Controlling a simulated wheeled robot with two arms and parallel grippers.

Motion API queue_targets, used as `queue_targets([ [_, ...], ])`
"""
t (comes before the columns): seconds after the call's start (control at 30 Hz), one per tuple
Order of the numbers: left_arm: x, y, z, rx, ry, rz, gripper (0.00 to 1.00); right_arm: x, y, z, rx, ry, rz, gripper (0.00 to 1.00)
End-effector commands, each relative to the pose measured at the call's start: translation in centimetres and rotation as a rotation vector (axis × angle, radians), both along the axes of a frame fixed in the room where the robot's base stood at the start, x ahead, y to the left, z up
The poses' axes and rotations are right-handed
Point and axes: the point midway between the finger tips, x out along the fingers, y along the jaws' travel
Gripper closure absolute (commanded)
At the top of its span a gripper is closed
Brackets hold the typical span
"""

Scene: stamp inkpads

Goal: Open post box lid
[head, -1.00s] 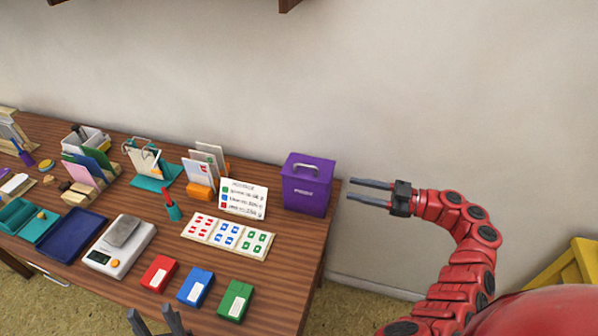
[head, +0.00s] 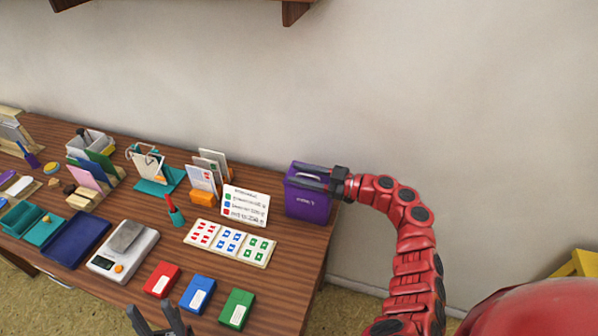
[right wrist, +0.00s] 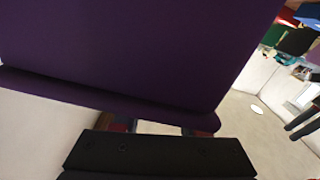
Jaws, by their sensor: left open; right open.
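The purple post box (head: 307,205) stands at the back right corner of the table, with white lettering on its front. Its lid looks closed. My right gripper (head: 302,178) is open, its fingers reaching in from the right across the top of the box, at the lid handle. The fingers largely cover the handle, so I cannot tell whether they touch it. In the right wrist view the purple box (right wrist: 130,50) fills the upper part and hides the fingertips. My left gripper (head: 160,318) is open and empty at the table's front edge.
Red, blue and green inkpads (head: 198,293) sit near the front edge. A scale (head: 122,250) stands further left. The wall is close behind.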

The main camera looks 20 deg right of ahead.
Motion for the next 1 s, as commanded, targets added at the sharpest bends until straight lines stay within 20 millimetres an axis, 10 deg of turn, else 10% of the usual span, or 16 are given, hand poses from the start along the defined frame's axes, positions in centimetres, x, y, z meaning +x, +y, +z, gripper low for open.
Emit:
queue_targets([
  [0.37, 0.00, 0.00, 0.07, 0.000, 0.000, 0.000, 0.50, 0.37, 0.59, -0.01, -0.001, -0.001, 0.000, 0.58],
  [0.6, 0.00, 0.00, 0.06, 0.000, 0.000, 0.000, 0.50, 0.38, 0.57, 0.00, -0.001, -0.001, 0.000, 1.00],
  [1.0, 0.00, 0.00, 0.07, 0.000, 0.000, 0.000, 0.50, 0.39, 0.54, 0.04, 0.000, -0.001, -0.001, 1.00],
])
